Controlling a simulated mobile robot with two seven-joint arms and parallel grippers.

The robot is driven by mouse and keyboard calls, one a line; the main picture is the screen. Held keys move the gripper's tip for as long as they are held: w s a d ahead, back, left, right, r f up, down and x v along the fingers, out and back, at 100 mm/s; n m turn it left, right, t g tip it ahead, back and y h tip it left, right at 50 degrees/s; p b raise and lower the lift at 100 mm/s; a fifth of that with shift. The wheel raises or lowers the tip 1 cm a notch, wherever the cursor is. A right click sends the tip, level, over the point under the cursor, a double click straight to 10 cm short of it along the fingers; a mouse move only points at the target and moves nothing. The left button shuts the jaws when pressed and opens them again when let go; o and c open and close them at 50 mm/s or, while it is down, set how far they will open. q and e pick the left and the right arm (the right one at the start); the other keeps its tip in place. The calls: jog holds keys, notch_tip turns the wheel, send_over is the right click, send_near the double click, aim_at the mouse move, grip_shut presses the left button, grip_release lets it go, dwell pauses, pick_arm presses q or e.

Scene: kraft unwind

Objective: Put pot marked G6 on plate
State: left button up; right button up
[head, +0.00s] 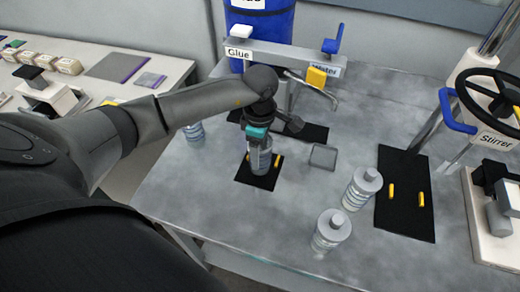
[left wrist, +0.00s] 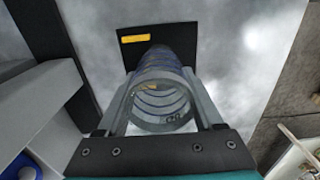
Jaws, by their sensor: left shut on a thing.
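My left gripper (head: 259,140) points down and is shut on a clear ribbed pot (head: 261,160). The pot is upright over a black plate (head: 246,180) with yellow bars, and its lower end shows between the bars. I cannot tell whether its base touches the plate. In the left wrist view the pot (left wrist: 160,98) sits between the two fingers (left wrist: 165,110), with the black plate (left wrist: 137,58) and one yellow bar beyond it. The G6 mark is not readable in either view. My right gripper is not in view.
Two lidded pots (head: 362,187) (head: 331,231) stand right of the plate. Another pot (head: 194,132) stands left, behind my arm. A small grey tray (head: 322,156) lies nearby. The Glue and Water stand (head: 270,52) is behind; a black mat (head: 405,215) and the Stirrer (head: 490,125) are right.

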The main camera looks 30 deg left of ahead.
pick_arm(q)
jog(key=o, duration=1)
jog(key=shift+f, duration=0.15)
jog(key=o, duration=0.5)
jog(key=shift+c, duration=0.2)
jog(key=shift+r, duration=0.2)
notch_tip(320, 180, up, 12)
